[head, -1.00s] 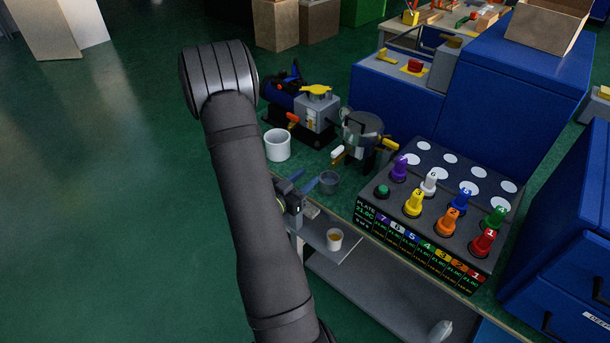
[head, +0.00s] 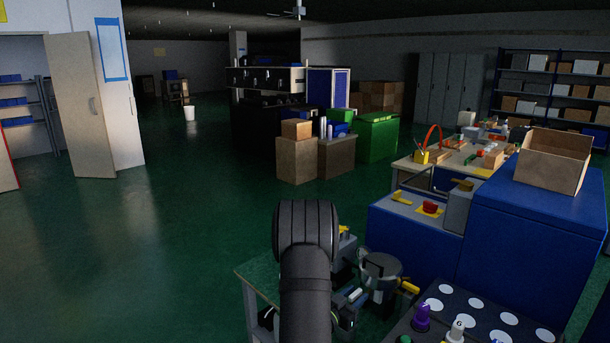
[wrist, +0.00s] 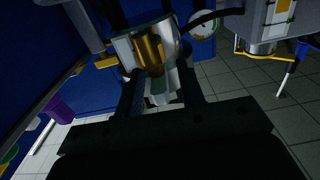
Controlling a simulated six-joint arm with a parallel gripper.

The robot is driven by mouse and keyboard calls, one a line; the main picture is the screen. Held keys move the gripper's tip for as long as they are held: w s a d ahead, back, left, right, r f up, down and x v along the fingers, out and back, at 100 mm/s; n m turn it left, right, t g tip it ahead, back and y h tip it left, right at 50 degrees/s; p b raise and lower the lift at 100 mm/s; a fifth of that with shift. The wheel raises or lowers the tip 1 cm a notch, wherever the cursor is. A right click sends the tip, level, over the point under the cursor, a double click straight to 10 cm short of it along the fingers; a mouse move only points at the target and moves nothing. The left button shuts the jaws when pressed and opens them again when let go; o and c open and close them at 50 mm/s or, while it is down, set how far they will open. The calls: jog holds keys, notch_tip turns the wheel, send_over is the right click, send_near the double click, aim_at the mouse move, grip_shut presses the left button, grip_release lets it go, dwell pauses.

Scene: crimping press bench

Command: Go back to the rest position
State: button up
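My arm rises from the bottom centre of the head view, and its thick dark joint hides part of the bench behind it. My gripper (wrist: 160,86) shows in the wrist view with its two dark fingers apart. A pale metal part with a brass-coloured core (wrist: 150,50) shows between and beyond the fingertips; I see no clear grip on it. In the head view the gripper is mostly hidden beside the arm, among the bench equipment.
A dark round pot-like device (head: 380,266) stands right of my arm. A gauge (wrist: 203,25) shows in the wrist view. Green floor on the left is clear.

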jog(key=shift+x, duration=1.2)
jog(key=shift+a, duration=0.1)
